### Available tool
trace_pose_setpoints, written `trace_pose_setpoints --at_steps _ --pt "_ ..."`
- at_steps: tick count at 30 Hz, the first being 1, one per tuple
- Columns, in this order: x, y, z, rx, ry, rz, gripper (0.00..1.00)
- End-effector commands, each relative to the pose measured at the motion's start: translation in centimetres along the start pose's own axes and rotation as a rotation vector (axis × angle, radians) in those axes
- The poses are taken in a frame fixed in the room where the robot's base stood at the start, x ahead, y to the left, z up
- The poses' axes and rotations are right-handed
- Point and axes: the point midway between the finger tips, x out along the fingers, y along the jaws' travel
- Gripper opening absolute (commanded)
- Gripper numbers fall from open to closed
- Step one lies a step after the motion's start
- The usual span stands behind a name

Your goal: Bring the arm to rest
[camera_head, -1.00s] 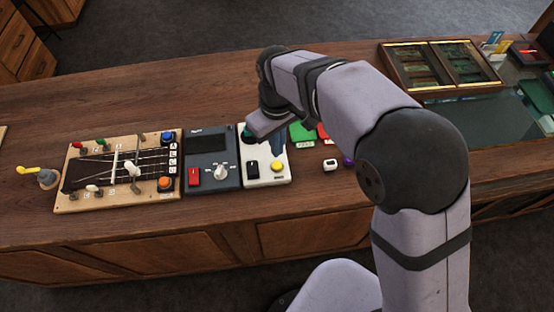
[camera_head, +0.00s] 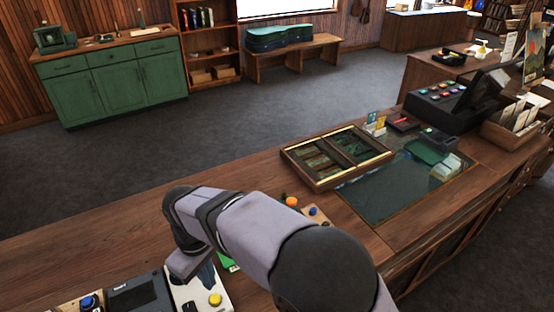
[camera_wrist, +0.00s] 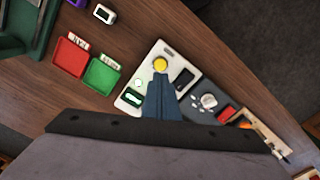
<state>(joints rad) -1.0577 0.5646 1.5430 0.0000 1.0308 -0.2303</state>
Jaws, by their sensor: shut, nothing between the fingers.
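My arm reaches over the wooden counter (camera_head: 120,250). My gripper (camera_wrist: 160,78) is shut and empty, its blue-grey fingers pressed together above the white box (camera_wrist: 132,97) with a yellow button (camera_wrist: 160,64). The fingertips lie just below the yellow button in the wrist view; I cannot tell the height between them. In the head view my gripper (camera_head: 207,277) is partly hidden by my arm, next to the white box (camera_head: 222,300).
A green tray (camera_wrist: 103,76) and a red tray (camera_wrist: 70,55) lie beside the white box. A wooden case (camera_head: 318,180) and a cash register (camera_head: 440,108) stand farther right. The floor behind the counter is clear.

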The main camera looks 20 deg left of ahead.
Motion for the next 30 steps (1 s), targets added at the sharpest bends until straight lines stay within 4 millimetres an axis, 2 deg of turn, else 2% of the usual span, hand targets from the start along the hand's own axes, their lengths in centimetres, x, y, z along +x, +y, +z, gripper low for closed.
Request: trace_pose_setpoints --at_steps 3,5,8,10,13,17,21,24,27,30 --pt "0.2 0.3 -1.2 0.070 0.052 0.010 0.00" --pt "1.7 0.0 -0.1 0.100 0.036 0.007 0.00" --pt "4.5 -0.7 3.0 0.139 -0.021 -0.003 0.00" --pt "5.9 -1.3 5.7 0.164 -0.061 -0.008 0.00" --pt "7.0 -1.6 10.0 0.214 -0.104 -0.014 0.00" --pt "7.4 0.2 16.7 0.349 -0.144 -0.026 0.00" --pt "7.1 2.5 24.5 0.552 -0.164 -0.045 0.00" --pt "6.7 3.4 29.0 0.698 -0.165 -0.059 0.00" --pt "6.2 4.4 32.3 0.843 -0.142 -0.062 0.00" --pt "5.4 6.1 34.4 0.978 -0.095 -0.048 0.00"
